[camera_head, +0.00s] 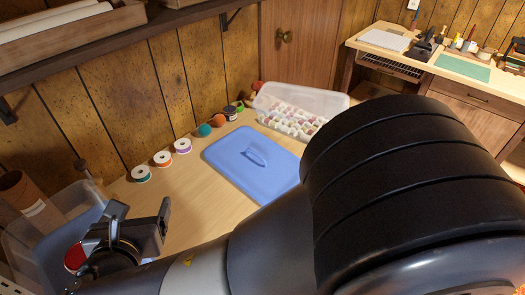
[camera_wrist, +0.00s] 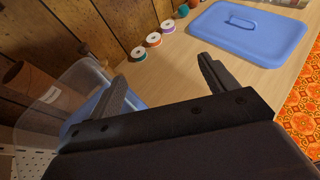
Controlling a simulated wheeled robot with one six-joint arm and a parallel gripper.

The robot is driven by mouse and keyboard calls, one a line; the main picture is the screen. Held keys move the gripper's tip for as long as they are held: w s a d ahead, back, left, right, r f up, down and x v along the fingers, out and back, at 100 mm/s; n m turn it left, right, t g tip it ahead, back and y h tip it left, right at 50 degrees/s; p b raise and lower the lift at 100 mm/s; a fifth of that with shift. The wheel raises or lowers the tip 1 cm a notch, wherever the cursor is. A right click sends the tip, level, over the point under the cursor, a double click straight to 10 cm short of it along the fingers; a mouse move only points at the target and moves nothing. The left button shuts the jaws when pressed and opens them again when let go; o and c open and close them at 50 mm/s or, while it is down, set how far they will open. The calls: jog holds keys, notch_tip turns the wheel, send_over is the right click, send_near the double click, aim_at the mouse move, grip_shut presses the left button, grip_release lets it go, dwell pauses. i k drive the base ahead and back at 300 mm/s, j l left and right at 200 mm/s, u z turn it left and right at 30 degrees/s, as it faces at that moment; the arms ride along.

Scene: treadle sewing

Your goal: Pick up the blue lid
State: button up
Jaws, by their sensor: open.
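The blue lid (camera_head: 250,166) lies flat on the wooden table, with a raised handle in its middle. Its right corner is hidden behind my arm in the head view. It also shows at the top right of the wrist view (camera_wrist: 265,38). My gripper (camera_head: 140,222) is open and empty at the left end of the table, to the lower left of the lid and apart from it. Its two fingers spread wide in the wrist view (camera_wrist: 163,85).
A clear bin (camera_head: 28,232) with a cardboard tube (camera_head: 32,205) stands close by my gripper. Several spools (camera_head: 162,158) and balls line the wall behind the lid. A clear box (camera_head: 310,98) of small items stands beyond it. Bare table (camera_head: 190,205) lies between gripper and lid.

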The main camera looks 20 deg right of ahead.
aim_at(262, 168)
jog(key=u, duration=1.85)
jog(key=z, duration=1.85)
jog(key=l+u, duration=0.6)
jog(key=u, duration=0.15)
jog(key=l+u, duration=0.4)
jog(key=i+j, duration=0.05)
jog(key=j, duration=0.05)
